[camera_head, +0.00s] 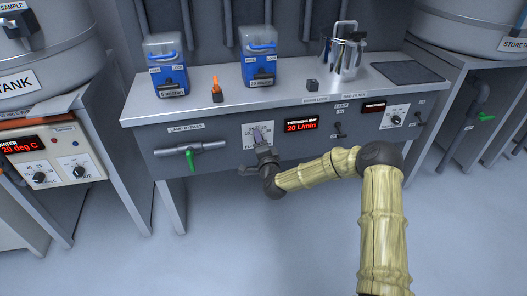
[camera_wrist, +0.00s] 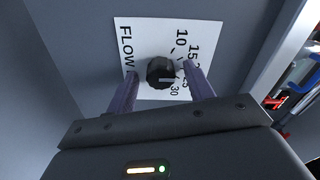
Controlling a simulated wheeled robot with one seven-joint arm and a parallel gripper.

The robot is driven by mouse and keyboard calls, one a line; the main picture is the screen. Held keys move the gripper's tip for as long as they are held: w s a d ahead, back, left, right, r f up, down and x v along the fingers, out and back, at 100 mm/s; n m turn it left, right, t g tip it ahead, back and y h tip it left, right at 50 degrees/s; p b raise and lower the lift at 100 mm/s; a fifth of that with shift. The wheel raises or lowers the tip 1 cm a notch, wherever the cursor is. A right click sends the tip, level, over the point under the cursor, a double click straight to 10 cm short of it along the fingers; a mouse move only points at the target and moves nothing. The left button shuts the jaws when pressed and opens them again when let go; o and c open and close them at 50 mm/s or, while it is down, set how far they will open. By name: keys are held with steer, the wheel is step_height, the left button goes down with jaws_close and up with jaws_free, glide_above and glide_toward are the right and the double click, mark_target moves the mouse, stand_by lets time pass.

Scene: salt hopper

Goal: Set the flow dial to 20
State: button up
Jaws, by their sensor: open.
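The flow dial (camera_wrist: 160,72) is a black knob on a white plate (camera_wrist: 141,34) marked FLOW, with 10, 15, 25 and 30 legible. The finger on the right partly covers the scale near 20. The knob's setting is hard to read. My gripper (camera_wrist: 160,68) is open, one finger each side of the knob; I cannot tell whether they touch it. In the head view my gripper (camera_head: 259,134) is at the plate and hides the knob. The red display (camera_head: 301,126) beside it reads 20 L/min, under a heading that looks like "through lamp".
Left of the dial is a pipe valve with a green handle (camera_head: 190,157). Right of the display are a small switch (camera_head: 338,129) and another dial (camera_head: 396,119).

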steer(key=p+v, duration=0.4)
steer(key=v, duration=1.3)
steer(key=shift+p, duration=0.3)
steer(key=shift+s+r, duration=0.1)
steer(key=shift+s, duration=0.05)
steer(key=s+d+r+n+g+h+p, duration=0.1)
steer(key=s+d+r+n+g+h, duration=0.1)
steer(key=s+d+r+n+g, duration=0.4)
steer(key=s+d+r+n+g+h, duration=0.1)
steer(key=s+d+r+n+g, duration=0.1)
steer(key=s+d+g, duration=0.45)
steer(key=s+d+r+n+g+h+p, duration=0.15)
steer(key=s+d+r+n, duration=0.25)
steer(key=s, duration=0.4)
step_height(320, 180, up, 38)
steer(key=p, duration=3.7)
steer(key=shift+s+a+f+g, duration=0.2)
steer(key=shift+s+g, duration=0.1)
steer(key=shift+g, duration=0.1)
